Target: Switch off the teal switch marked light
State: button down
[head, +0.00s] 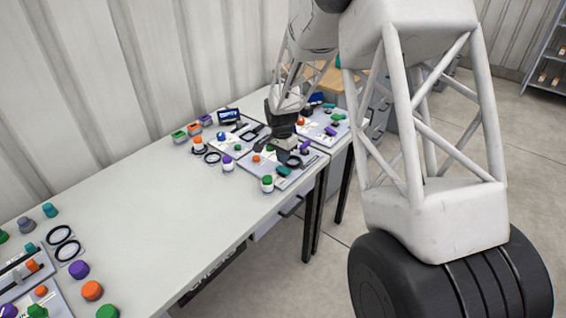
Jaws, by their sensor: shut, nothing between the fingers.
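A small teal part (284,171), which looks like a switch, sits near the front right of a light grey panel (262,181) on the white table. Any marking on it is too small to read. My gripper (283,157) is shut and empty, pointing down over that panel, just behind the teal part in the picture. I cannot tell whether it touches anything. It hides part of the panel. Another teal part (329,106) shows on a panel further back, so I cannot tell which one is marked light.
The table's middle (150,205) is clear.

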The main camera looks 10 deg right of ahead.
aim_at(287, 170)
notch_tip(287, 170, up, 11)
jog(key=shift+a, duration=0.15)
jog(key=shift+w, duration=0.1)
dwell(0.3)
dwell(0.4)
jog(key=shift+s+d+f, duration=0.2)
jog(key=shift+s+d, duration=0.15)
jog(key=shift+d, duration=0.35)
jog(key=shift+f, duration=0.1)
notch_tip(287, 170, down, 14)
jog(key=shift+s+d+r, duration=0.1)
jog(key=shift+s+d, duration=0.05)
dwell(0.8)
